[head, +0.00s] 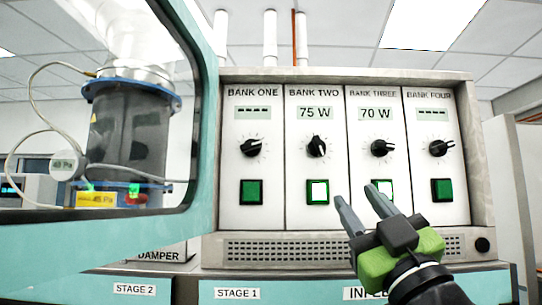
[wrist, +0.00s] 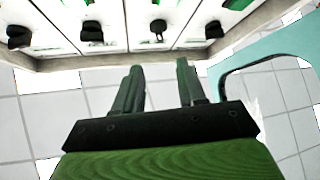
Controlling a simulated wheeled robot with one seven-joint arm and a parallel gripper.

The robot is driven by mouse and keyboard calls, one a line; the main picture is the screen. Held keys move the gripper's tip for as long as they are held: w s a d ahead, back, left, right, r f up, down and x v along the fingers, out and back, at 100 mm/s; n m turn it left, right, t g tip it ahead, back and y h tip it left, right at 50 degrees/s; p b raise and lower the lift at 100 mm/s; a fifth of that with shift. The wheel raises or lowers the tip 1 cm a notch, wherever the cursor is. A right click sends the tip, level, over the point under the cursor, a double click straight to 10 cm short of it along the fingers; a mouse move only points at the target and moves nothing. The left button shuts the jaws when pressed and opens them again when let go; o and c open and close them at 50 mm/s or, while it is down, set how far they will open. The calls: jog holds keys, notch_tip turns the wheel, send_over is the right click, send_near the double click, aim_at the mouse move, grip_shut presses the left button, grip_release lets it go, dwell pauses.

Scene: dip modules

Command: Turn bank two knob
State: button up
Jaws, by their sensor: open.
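The bank two knob (head: 317,146) is a black pointer knob on the white bank two panel (head: 316,205), below a display reading 75 W and above a lit button (head: 317,191). In the wrist view the panel appears upside down, and the bank two knob (wrist: 157,31) is at top centre. My gripper (head: 355,195) is open and empty, with its two grey fingers pointing up toward the panels. In the head view its tips are below and right of the knob, and apart from it. In the wrist view the fingertips (wrist: 158,68) are below the knob.
The bank one knob (head: 251,147), bank three knob (head: 382,147) and bank four knob (head: 441,147) flank it. Bank three reads 70 W; the outer displays show dashes. A teal-framed window (head: 203,120) stands left. A vent strip (head: 290,248) runs below the panels.

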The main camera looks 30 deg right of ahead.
aim_at(322, 148)
jog(key=p+x, duration=0.4)
jog(key=x, duration=0.3)
jog(key=p+x, duration=0.3)
jog(key=x, duration=0.3)
jog(key=shift+a+r+p, duration=0.1)
jog(key=shift+r+p, duration=0.25)
jog(key=shift+r, duration=0.2)
jog(key=shift+w+d+r, duration=0.2)
jog(key=shift+w, duration=0.45)
jog(key=shift+s+y, duration=0.15)
jog(key=shift+y, duration=0.15)
grip_shut()
